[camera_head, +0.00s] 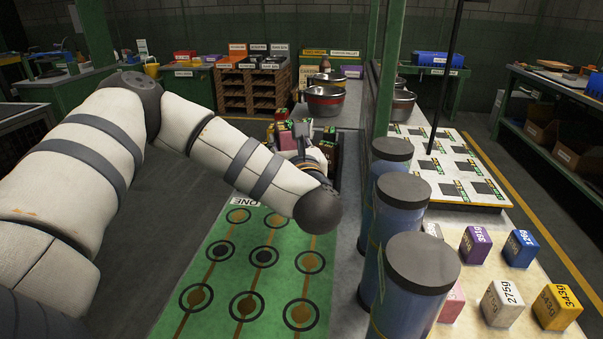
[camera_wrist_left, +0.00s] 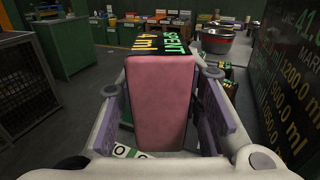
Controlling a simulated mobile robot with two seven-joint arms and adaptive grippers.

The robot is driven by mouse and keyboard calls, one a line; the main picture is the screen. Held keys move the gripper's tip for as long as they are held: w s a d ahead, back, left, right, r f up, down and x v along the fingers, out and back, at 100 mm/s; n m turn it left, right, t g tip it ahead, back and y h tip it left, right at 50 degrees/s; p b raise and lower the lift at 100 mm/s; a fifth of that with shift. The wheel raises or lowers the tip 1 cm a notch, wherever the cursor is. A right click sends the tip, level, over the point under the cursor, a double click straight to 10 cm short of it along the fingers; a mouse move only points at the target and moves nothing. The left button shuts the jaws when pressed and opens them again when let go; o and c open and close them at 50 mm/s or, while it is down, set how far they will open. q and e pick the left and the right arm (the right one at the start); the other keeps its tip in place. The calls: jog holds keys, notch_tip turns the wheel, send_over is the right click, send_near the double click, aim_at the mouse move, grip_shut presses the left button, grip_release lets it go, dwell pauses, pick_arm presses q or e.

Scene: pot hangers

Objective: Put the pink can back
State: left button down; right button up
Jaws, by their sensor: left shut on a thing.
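My left gripper (camera_wrist_left: 155,120) is shut on the pink can (camera_wrist_left: 157,95), a box-shaped pink thing with a dark top lettered in yellow and green. The can stands out between the purple-grey finger pads in the left wrist view. In the head view, my left gripper (camera_head: 302,140) is beyond the far end of the green mat, with the pink can (camera_head: 287,138) small at its left side. The wrist partly covers it there. Whether the can touches a surface below cannot be told. My right gripper is not in view.
A green mat (camera_head: 262,252) with ringed spots lies below my forearm. Several blue cylinders with grey lids (camera_head: 420,265) stand right of it. Weighted blocks, one pink (camera_head: 452,300), sit farther right. Metal bowls (camera_head: 325,99) stand behind the gripper. Dark cans with green lettering are close by it.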

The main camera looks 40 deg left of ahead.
pick_arm(q)
jog(key=w+a+f, duration=0.2)
jog(key=w+f, duration=0.1)
jog(key=w+a+f+b, duration=0.1)
jog(key=w+a+f, duration=0.2)
jog(key=w+a+f+b, duration=0.1)
jog(key=w+a+f, duration=0.1)
jog(key=w+f, duration=0.1)
jog(key=shift+w+a+f, duration=0.15)
jog(key=shift+a+f, duration=0.15)
jog(key=shift+a, duration=0.05)
notch_tip(320, 180, down, 3)
jog(key=shift+w+a+f+b, duration=0.1)
jog(key=shift+w+b, duration=0.05)
jog(key=shift+b, duration=0.35)
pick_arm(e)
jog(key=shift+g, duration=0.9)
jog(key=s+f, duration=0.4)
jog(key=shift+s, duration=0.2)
pick_arm(q)
jog(key=c, duration=1.1)
grip_release()
jog(key=shift+f, duration=0.1)
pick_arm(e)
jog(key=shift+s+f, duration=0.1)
